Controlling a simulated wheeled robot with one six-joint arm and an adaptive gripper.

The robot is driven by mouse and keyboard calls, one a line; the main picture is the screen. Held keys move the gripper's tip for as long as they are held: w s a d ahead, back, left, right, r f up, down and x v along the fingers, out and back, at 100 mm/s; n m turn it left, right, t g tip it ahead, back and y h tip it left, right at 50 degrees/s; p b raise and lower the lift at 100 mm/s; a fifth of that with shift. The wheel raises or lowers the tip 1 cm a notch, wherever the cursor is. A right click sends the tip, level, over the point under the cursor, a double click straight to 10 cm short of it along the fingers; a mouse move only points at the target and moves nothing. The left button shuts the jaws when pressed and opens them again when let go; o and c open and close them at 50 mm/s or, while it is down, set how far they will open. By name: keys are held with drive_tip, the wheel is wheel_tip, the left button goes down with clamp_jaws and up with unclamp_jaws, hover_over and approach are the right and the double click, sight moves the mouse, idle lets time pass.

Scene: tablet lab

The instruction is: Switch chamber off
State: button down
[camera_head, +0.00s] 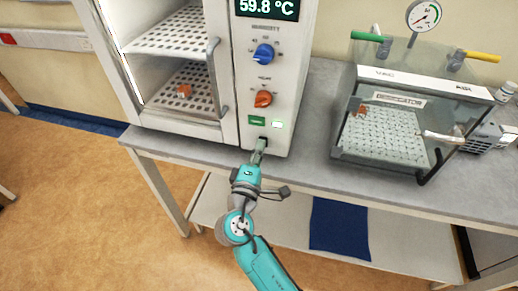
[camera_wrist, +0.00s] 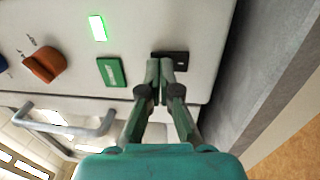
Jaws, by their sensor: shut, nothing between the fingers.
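The chamber (camera_head: 228,60) is a white cabinet on the bench, with a display reading 59.8 °C (camera_head: 268,8). Its front panel has a blue knob (camera_head: 263,54), an orange knob (camera_head: 263,99), a green labelled plate (camera_head: 257,120) and a lit green lamp (camera_head: 278,125). In the wrist view, the lamp (camera_wrist: 97,28) glows and the green plate (camera_wrist: 110,71) is beside it. A small black switch (camera_wrist: 178,55) is low on the panel, partly hidden by my fingertips. My gripper (camera_wrist: 160,68) is shut and empty, its tips at the switch; I cannot tell whether they touch it.
The chamber's door handle (camera_head: 215,80) is left of the panel. A desiccator (camera_head: 395,130) with a gauge (camera_head: 424,14) stands to the right on the grey bench (camera_head: 310,150). A lower shelf (camera_head: 290,235) holds a dark blue item (camera_head: 340,228).

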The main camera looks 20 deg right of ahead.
drive_tip(key=shift+w+d+r, duration=0.1)
drive_tip(key=shift+w+d, duration=0.05)
drive_tip(key=v, duration=1.2)
idle(0.5)
